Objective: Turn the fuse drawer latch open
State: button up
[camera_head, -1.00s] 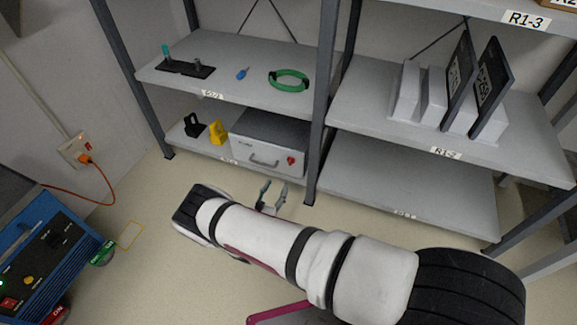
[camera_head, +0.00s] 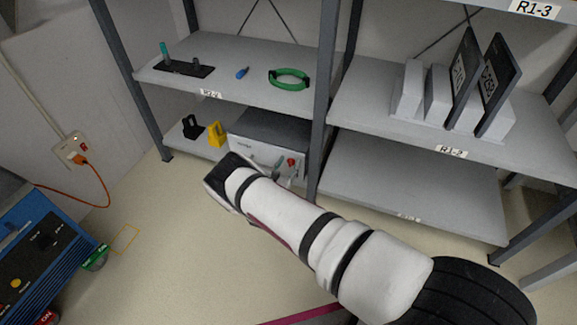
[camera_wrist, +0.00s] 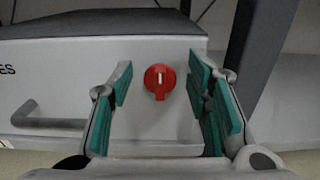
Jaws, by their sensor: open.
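The fuse drawer (camera_head: 268,138) is a grey box with a light front on the lower left shelf. Its latch is a round red knob (camera_head: 292,162) at the right of the front. In the wrist view the red latch (camera_wrist: 159,81) carries a white mark that stands about vertical. A grey bar handle (camera_wrist: 45,118) is to its left. My gripper (camera_wrist: 165,95) is open, with teal-padded fingers on either side of the latch in the picture. I see no contact with it. In the head view my gripper (camera_head: 281,168) is in front of the drawer, partly behind my wrist.
A yellow padlock-like block (camera_head: 217,133) and a black one (camera_head: 192,126) stand left of the drawer. A dark shelf post (camera_head: 321,110) rises close on the right. The shelf above holds a green ring (camera_head: 289,78). The lower right shelf (camera_head: 400,190) is bare.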

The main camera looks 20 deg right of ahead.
grip_shut()
jog(key=shift+m, duration=0.3)
jog(key=m, duration=0.2)
jog(key=m+p, duration=0.1)
jog(key=shift+s+d+m, duration=0.15)
jog(key=shift+m, duration=0.25)
jog(key=m, duration=0.2)
jog(key=m+p, duration=0.1)
jog(key=m, duration=0.1)
jog(key=shift+s+d+f+m, duration=0.15)
jog(key=shift+m, duration=0.15)
jog(key=m+p, duration=0.2)
jog(key=m, duration=0.2)
jog(key=shift+d+f, duration=0.1)
jog(key=shift+f, duration=0.1)
jog(key=shift+f+m+p, duration=0.2)
jog(key=shift+m+p, duration=0.55)
jog(key=shift+m, duration=1.35)
